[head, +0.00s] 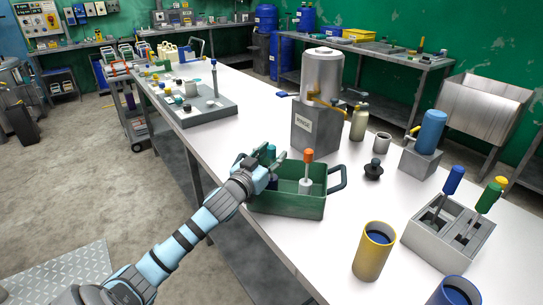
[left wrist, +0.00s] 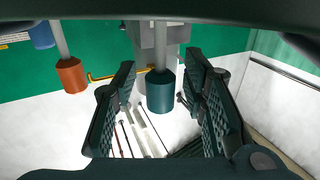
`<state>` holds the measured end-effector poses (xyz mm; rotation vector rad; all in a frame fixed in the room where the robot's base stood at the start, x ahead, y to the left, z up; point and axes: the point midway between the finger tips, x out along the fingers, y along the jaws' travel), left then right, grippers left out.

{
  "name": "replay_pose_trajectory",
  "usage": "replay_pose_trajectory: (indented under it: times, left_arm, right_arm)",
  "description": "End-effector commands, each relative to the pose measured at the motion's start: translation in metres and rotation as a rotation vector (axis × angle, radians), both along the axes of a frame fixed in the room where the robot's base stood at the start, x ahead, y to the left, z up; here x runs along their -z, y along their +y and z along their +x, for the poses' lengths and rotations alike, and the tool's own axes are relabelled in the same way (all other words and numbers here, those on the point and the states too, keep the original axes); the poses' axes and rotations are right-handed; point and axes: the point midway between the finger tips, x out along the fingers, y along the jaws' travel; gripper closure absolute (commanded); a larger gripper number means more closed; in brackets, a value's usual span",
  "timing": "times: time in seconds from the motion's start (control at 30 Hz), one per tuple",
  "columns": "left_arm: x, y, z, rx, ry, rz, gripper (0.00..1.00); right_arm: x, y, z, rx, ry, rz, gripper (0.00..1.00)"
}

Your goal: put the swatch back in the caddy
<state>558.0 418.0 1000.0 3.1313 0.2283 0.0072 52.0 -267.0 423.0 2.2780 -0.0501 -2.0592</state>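The green caddy (head: 290,204) stands on the white table with a dark handle at its right end. An orange-topped piece (head: 308,157) on a pale stem stands upright in it. A teal-topped piece (head: 271,151) is at the caddy's left part, partly hidden by my left gripper (head: 268,162). In the left wrist view the teal top (left wrist: 160,92) lies between the two finger pads, with a gap on both sides. My left gripper (left wrist: 160,105) is open around it. The orange top (left wrist: 71,75) shows beside it. I cannot tell which piece is the swatch. My right gripper is not in view.
A grey two-slot rack (head: 448,238) with blue, green and yellow handles stands at right, near a yellow cup (head: 374,251). A metal urn (head: 320,100) stands behind the caddy. A grey tray of small items (head: 195,110) is farther left.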

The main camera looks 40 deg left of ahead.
Motion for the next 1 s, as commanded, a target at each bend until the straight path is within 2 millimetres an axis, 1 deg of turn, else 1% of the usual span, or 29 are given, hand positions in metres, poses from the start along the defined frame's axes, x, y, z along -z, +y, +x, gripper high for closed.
replay_pose_trajectory:
  times: [0.07,0.13,0.23,0.37,0.4,0.5,0.63,0.77,1.0]
  left_arm:
    - [-0.001,0.0,0.0,0.0,0.0,0.0,0.61]
    - [-0.001,0.0,-0.004,0.0,0.002,0.004,0.61]
    - [0.001,-0.001,-0.018,-0.001,0.004,0.008,0.61]
    - [0.002,-0.006,-0.049,0.001,0.008,0.013,0.61]
    - [0.002,-0.009,-0.06,0.005,0.007,0.013,0.61]
    - [0.001,-0.013,-0.085,0.003,0.01,0.015,0.61]
    - [-0.002,-0.016,-0.108,0.0,0.01,0.01,0.61]
    - [-0.002,-0.018,-0.118,0.002,0.001,0.003,0.61]
    - [-0.001,-0.018,-0.119,0.0,-0.001,0.0,0.61]
  right_arm:
    - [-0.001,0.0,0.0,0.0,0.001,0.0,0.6]
    - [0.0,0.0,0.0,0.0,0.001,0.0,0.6]
    - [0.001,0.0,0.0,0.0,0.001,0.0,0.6]
    - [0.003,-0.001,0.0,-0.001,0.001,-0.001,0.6]
    - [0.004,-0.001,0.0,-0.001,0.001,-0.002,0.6]
    - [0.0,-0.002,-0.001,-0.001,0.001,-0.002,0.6]
    - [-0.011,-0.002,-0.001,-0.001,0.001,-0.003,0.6]
    - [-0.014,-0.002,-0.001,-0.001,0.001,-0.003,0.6]
    - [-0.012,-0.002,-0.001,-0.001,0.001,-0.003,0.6]
